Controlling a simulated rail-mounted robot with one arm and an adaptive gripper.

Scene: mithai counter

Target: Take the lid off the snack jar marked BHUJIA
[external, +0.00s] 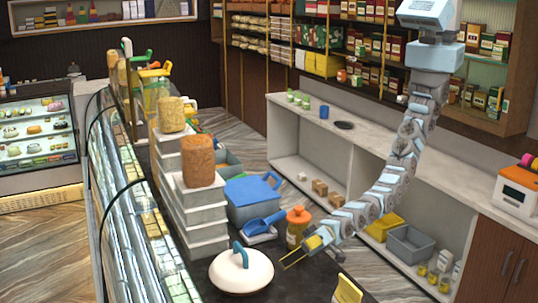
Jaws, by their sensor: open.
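A jar with an orange lid (299,213) and a yellowish body (293,236) stands on the dark counter, just behind my gripper. Its label is too small to read, so I cannot tell whether it is marked BHUJIA. My gripper (289,261) is open, low over the counter in front of the jar. Its fingers point left, with no object visible between them. My gripper and wrist hide part of the jar's lower right side. I cannot tell from this view whether they touch it.
A white round lid with a blue handle (241,270) is left of my gripper. A blue scoop (262,224) and blue bin (250,197) are behind it. Stacked white boxes (192,222) with an orange-brown cylinder (203,160) stand left. A yellow object (347,290) is at the front.

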